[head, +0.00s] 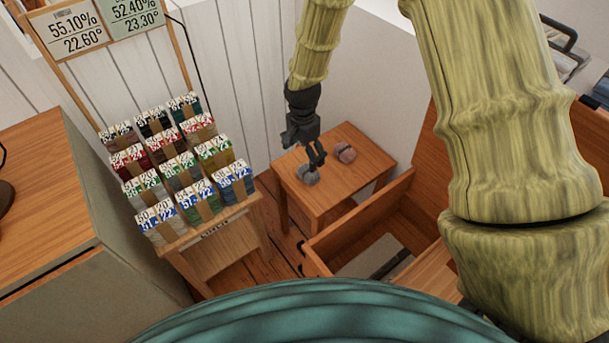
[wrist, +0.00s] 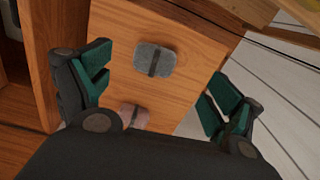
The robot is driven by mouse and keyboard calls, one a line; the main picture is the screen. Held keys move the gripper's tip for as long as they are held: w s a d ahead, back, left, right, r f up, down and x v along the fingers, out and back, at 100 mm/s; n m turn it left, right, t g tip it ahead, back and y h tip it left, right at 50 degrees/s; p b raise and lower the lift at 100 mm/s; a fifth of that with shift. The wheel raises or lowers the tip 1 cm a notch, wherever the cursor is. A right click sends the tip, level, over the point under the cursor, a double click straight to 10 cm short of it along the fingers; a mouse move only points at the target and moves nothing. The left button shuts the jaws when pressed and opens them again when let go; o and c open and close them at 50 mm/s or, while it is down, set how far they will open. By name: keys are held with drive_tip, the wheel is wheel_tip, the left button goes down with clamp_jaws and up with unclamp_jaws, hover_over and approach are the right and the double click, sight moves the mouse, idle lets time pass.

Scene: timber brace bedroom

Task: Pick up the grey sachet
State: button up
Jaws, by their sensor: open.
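The grey sachet (head: 308,175) lies on a small wooden table (head: 331,194), near its left side in the head view. In the wrist view the grey sachet (wrist: 154,60) lies flat, with a dark band across its middle. My gripper (head: 317,158) is above the table, close over the sachet in the head view. In the wrist view my gripper (wrist: 155,92) has its green-padded fingers spread wide, with nothing between them. The sachet appears beyond the fingertips, between their lines. How high the fingers are above it is hard to tell.
An open wooden drawer or box (head: 357,217) stands at the right front. A display rack (head: 225,219) of packets stands left.

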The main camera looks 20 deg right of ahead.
sight(307, 172)
drive_tip(key=f, duration=0.2)
drive_tip(key=d+f, duration=0.1)
drive_tip(key=shift+s+f, duration=0.1)
drive_tip(key=shift+f, duration=0.3)
drive_tip(key=shift+d+f+b, duration=0.2)
drive_tip(key=shift+d+f, duration=0.05)
drive_tip(key=shift+f, duration=1.2)
drive_tip(key=shift+d+f+b, duration=0.2)
drive_tip(key=shift+f, duration=1.2)
drive_tip(key=shift+c, duration=0.2)
drive_tip(key=c, duration=1.1)
